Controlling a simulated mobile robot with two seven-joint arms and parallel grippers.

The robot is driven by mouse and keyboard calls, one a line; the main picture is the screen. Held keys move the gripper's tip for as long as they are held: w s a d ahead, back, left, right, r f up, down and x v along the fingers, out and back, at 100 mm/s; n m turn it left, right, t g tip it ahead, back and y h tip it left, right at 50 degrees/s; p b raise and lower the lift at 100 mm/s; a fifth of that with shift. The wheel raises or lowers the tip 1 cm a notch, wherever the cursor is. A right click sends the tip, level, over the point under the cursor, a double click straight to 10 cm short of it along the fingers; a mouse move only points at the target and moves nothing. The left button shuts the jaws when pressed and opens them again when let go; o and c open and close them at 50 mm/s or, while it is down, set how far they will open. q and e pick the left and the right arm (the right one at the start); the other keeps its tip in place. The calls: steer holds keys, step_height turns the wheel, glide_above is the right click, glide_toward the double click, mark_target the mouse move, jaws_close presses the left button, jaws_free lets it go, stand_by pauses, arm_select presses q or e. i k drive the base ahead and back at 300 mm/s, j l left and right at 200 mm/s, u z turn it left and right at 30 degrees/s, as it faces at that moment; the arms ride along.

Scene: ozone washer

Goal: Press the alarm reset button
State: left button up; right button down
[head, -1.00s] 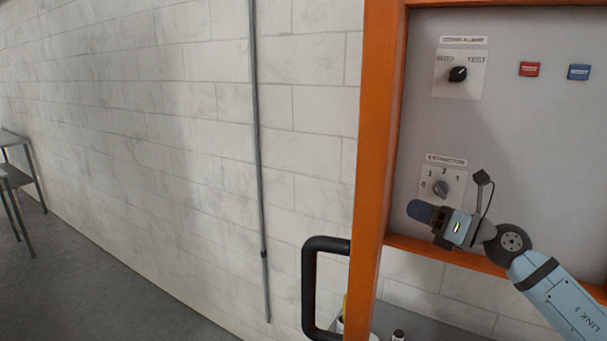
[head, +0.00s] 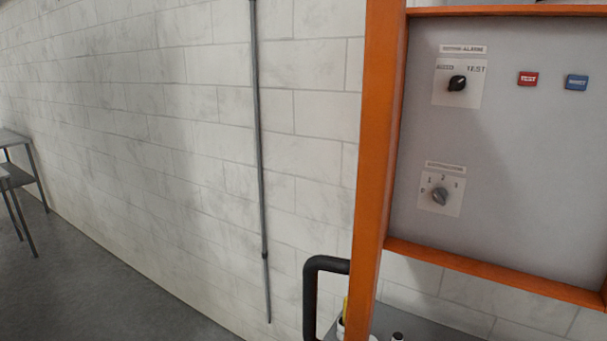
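A blue button (head: 577,82) with a small white label, which looks like RESET, sits at the upper right of the grey panel (head: 520,180) in the head view. Neither of my grippers is in view.
An orange frame (head: 381,130) surrounds the panel. The panel also has an upper black knob (head: 457,83) and a lower grey knob (head: 440,196) with a numbered scale. A black handle (head: 310,295) sticks out left of the frame. A table (head: 18,165) stands far left.

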mark_target(574, 82)
steer(key=z, duration=1.25)
